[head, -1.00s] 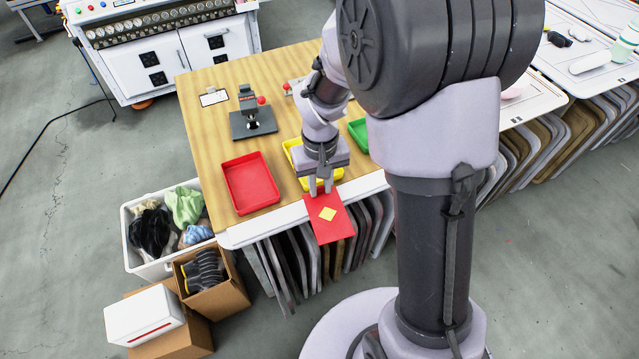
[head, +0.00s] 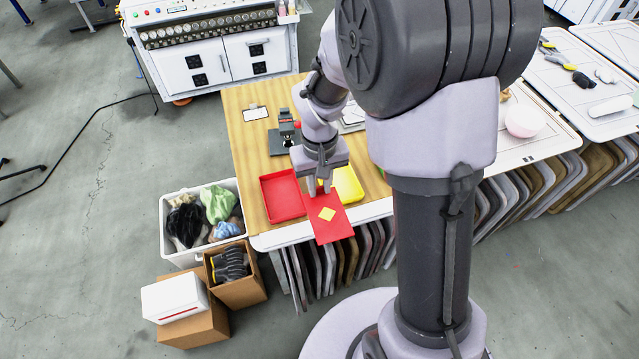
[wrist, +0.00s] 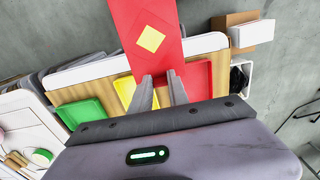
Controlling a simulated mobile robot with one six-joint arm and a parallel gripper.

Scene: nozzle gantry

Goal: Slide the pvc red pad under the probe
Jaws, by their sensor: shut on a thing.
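The red pad (head: 331,231) is a flat red sheet with a yellow diamond on it. In the wrist view the pad (wrist: 172,22) extends from between the fingertips (wrist: 159,80). A second stand (head: 352,116) is partly hidden behind my arm.
A red tray (head: 266,198) and a yellow tray (head: 352,194) lie near the table's front edge. A green tray (wrist: 84,112) shows in the wrist view. A rag bin (head: 166,215) and cardboard boxes (head: 265,290) stand on the floor at left.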

